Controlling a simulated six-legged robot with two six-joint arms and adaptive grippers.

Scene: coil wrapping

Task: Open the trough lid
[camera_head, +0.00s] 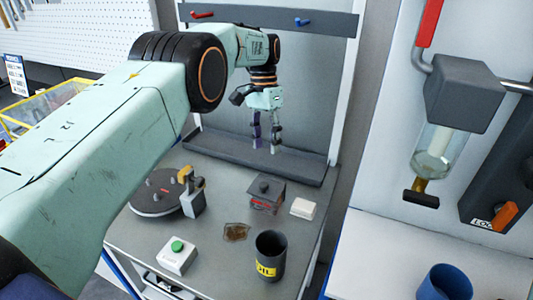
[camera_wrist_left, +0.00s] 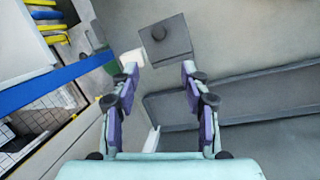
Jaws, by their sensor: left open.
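A small dark grey box, the trough (camera_head: 265,205), stands on the grey table with a red mark on its front. Its flat square lid (camera_head: 272,186) has a round knob on top and appears to lie closed on it. In the left wrist view the lid (camera_wrist_left: 177,42) shows from above, beyond the fingertips. My left gripper (camera_head: 265,145) points down above and behind the box, its fingers apart and empty. In the left wrist view its open fingers (camera_wrist_left: 160,72) frame part of the lid without touching it. My right gripper is not in view.
A white block (camera_head: 303,209) sits right of the box. In front are a brown patch (camera_head: 236,232), a dark cup (camera_head: 270,258) with a yellow label and a green-button box (camera_head: 177,255). A round turntable (camera_head: 150,196) stands left. A long dark ledge (camera_head: 225,146) runs behind.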

